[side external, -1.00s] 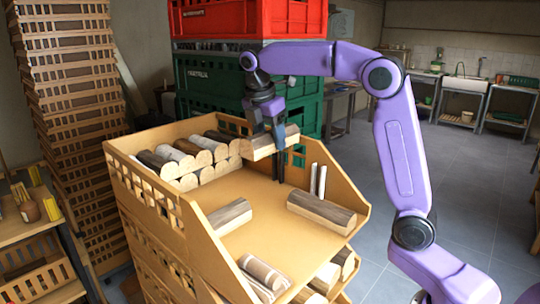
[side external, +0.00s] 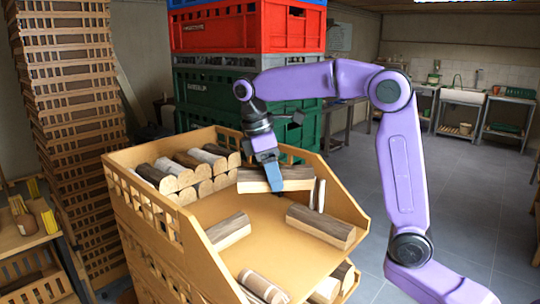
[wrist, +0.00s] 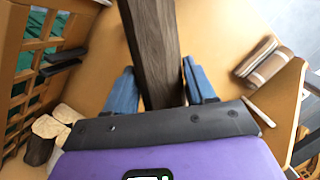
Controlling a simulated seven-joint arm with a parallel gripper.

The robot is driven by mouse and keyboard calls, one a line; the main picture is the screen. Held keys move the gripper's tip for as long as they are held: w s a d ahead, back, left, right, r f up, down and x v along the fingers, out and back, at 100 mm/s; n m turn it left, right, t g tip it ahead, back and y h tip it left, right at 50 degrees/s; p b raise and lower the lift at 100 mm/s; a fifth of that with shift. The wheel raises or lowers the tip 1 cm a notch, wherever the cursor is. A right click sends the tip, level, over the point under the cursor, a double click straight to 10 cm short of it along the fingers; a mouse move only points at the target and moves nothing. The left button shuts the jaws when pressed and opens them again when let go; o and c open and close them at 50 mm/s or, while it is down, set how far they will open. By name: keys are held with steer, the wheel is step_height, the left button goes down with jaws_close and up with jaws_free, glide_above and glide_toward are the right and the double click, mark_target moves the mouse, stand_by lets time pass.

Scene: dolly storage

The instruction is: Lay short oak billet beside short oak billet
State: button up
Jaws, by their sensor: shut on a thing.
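My gripper (side external: 277,186) is shut on a brown oak billet (side external: 298,178), its blue fingers on either side of it. In the wrist view the held billet (wrist: 152,45) shows dark bark and runs up between the fingers (wrist: 160,88). It is over the back part of the wooden dolly crate (side external: 265,222); I cannot tell whether it touches the floor or the posts beside it. A brown billet (side external: 320,226) lies at the crate's right side. Another brown billet with a pale cut face (side external: 228,231) lies at the left front. I cannot tell which is the matching short one.
Several stacked billets (side external: 192,172) fill the crate's back left. Two pale upright sticks (side external: 318,194) stand at the right wall. Striped rounds (side external: 262,286) lie at the front. The middle floor is clear. Green and red crates (side external: 250,26) tower behind.

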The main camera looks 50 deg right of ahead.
mark_target(294, 256)
steer(key=s+a+f+m+g+y, duration=0.1)
steer(key=s+a+f+m, duration=0.3)
steer(key=s+m, duration=0.4)
steer(key=shift+s+f+m+y, duration=0.25)
steer(key=shift+f+m+y, duration=0.45)
steer(key=shift+m, duration=0.1)
steer(key=shift+f, duration=3)
steer(key=shift+f, duration=0.4)
steer(key=o, duration=1.3)
steer(key=shift+v, duration=1.45)
